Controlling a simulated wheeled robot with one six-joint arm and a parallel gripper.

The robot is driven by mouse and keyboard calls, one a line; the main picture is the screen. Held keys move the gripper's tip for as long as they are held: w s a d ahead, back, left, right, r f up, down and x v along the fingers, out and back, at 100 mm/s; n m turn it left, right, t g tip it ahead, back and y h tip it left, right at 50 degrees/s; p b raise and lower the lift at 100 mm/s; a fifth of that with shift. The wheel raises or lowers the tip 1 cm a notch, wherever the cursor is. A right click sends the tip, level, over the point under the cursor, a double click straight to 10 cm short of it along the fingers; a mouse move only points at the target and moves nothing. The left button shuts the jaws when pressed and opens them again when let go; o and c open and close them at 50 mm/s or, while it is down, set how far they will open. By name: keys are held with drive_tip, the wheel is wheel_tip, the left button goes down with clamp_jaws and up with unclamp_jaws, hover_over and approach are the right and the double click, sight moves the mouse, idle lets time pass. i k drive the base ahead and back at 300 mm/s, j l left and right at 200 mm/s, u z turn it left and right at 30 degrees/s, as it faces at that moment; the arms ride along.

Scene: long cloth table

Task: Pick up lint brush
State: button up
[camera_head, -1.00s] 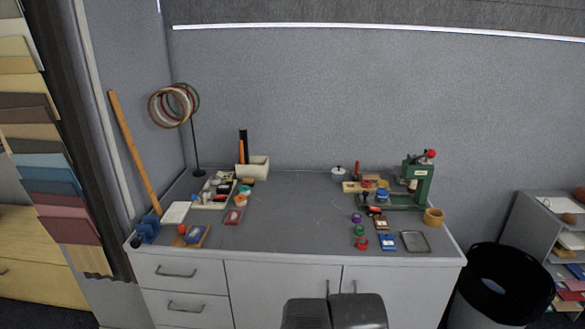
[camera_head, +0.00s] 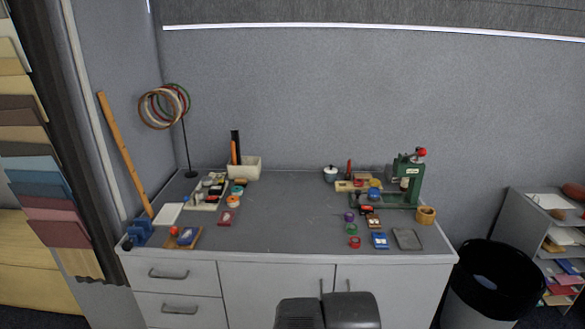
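I cannot single out a lint brush with certainty at this size. A tall black stick-like thing (camera_head: 236,147) and an orange one (camera_head: 233,153) stand upright in a white holder (camera_head: 246,169) at the back left of the grey table (camera_head: 288,215); either might be a brush handle, but I cannot tell. A light tray (camera_head: 195,204) of small dark and pale items lies left of centre. My gripper's fingertips do not show. Two dark grey blocks at the bottom edge seem to be parts of my own body, apart from everything on the tabletop.
A green press (camera_head: 407,180) stands at the right, with several small coloured items in front. A hoop stand (camera_head: 187,140) and leaning wooden stick (camera_head: 123,150) are at the left. A black bin (camera_head: 494,285) stands right of the table. The tabletop's middle is clear.

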sight(239, 181)
drive_tip(key=i+j+u, duration=0.25)
drive_tip(key=i+u, duration=0.15)
drive_tip(key=i, duration=0.2)
drive_tip(key=i+u, duration=0.35)
drive_tip(key=i, duration=0.3)
